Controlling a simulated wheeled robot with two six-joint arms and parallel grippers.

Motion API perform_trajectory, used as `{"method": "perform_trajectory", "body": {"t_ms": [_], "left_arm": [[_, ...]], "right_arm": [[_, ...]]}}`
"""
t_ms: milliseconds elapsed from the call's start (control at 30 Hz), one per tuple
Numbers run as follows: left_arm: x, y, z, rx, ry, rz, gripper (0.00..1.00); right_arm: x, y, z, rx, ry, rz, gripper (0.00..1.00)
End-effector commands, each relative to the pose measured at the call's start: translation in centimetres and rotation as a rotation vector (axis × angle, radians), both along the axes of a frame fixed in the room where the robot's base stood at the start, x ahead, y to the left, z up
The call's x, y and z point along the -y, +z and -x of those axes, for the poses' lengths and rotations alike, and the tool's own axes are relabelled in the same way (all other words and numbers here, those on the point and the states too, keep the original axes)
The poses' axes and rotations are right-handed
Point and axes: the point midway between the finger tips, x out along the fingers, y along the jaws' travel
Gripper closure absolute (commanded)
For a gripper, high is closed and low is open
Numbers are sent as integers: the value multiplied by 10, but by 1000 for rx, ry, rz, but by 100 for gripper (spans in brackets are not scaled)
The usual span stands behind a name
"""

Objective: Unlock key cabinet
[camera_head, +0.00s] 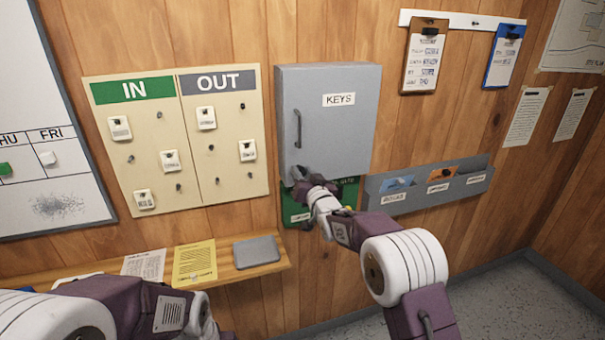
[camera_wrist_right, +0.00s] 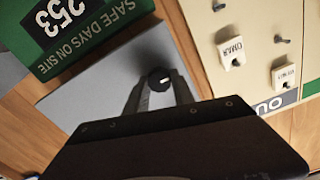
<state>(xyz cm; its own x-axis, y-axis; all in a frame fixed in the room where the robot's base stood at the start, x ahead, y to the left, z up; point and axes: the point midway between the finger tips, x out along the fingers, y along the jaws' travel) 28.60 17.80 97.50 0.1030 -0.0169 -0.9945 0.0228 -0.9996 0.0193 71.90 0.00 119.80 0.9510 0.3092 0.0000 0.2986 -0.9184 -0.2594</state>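The grey key cabinet (camera_head: 345,125), labelled KEYS, hangs on the wood wall with its door closed. A dark vertical handle (camera_head: 298,128) is on the door's left side. My right gripper (camera_head: 301,176) is at the lower left corner of the door and hides that spot in the head view. In the right wrist view, its two fingers (camera_wrist_right: 158,90) stand apart, one on each side of a small round black piece (camera_wrist_right: 160,79) with a pale mark, against the grey door. I cannot tell whether the fingers press on it. My left arm shows at bottom left, its gripper out of view.
A green safety sign (camera_head: 293,209) is just below the cabinet, partly behind my right arm. A grey wall rack (camera_head: 430,187) is to the right. The IN/OUT board (camera_head: 225,165) is close on the left. A wooden shelf (camera_head: 215,276) with papers runs below.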

Motion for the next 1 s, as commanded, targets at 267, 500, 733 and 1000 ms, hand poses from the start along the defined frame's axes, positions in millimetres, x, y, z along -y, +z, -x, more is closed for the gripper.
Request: {"method": "perform_trajectory", "body": {"t_ms": [267, 500, 733, 1000], "left_arm": [[0, -2, 0, 0, 0, 0, 64], [0, -15, 0, 0, 0, 0, 64], [0, -38, 0, 0, 0, 0, 64], [0, -65, 0, 0, 0, 0, 64]], "right_arm": [[0, -1, 0, 3, 0, 9, 100], [0, -4, 0, 30, 0, 92, 100], [-1, -5, 0, 90, -1, 269, 100], [-2, -5, 1, 170, -1, 515, 100]]}}
